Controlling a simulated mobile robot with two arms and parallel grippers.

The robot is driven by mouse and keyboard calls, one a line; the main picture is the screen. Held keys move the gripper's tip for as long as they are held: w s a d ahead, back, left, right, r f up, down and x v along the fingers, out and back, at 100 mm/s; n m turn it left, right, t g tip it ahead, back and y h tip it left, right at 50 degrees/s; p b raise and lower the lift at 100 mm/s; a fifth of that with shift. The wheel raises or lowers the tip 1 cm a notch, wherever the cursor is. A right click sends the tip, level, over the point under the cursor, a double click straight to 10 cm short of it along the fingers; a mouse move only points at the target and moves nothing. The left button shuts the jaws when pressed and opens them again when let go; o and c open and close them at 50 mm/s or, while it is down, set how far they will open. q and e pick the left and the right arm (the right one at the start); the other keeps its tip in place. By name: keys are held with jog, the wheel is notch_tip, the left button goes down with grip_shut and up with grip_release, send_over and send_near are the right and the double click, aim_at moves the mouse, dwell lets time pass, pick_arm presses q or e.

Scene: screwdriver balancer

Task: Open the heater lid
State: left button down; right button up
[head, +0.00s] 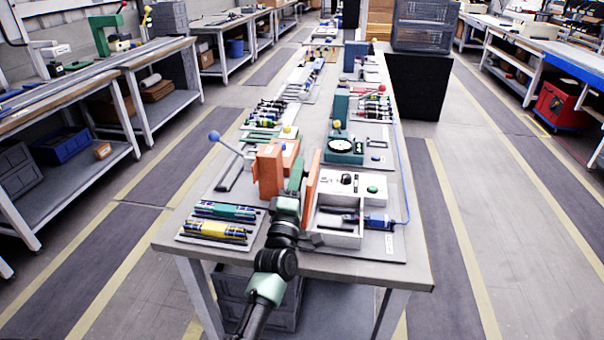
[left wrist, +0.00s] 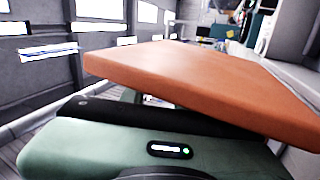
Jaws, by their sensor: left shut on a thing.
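The orange heater (head: 268,172) stands near the front of the long middle table. An orange panel, which I take for the heater lid (head: 312,180), stands steeply tilted to the right of the heater. My left gripper (head: 296,172) is between the two, shut and close against the lid; its fingertips are hard to make out. In the left wrist view the lid (left wrist: 190,85) is a broad orange slab across the picture, just beyond the green gripper body (left wrist: 100,150). The fingers and the lid's hinge are hidden there. My right gripper is in neither view.
Right of the lid is a white tray (head: 337,237) with a blue-ended tool (head: 378,221). A rack of blue and yellow tools (head: 216,224) lies left. A blue-knobbed lever (head: 226,143) sticks up beside the heater. A green dial device (head: 343,148) stands behind.

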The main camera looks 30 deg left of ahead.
pick_arm(q)
jog(key=shift+f, duration=0.1)
jog(key=c, duration=1.1)
grip_release()
jog(key=shift+s, duration=0.1)
jog(key=b+v, duration=0.1)
jog(key=v, duration=0.6)
jog(key=shift+s, duration=0.3)
jog(key=shift+f, duration=0.15)
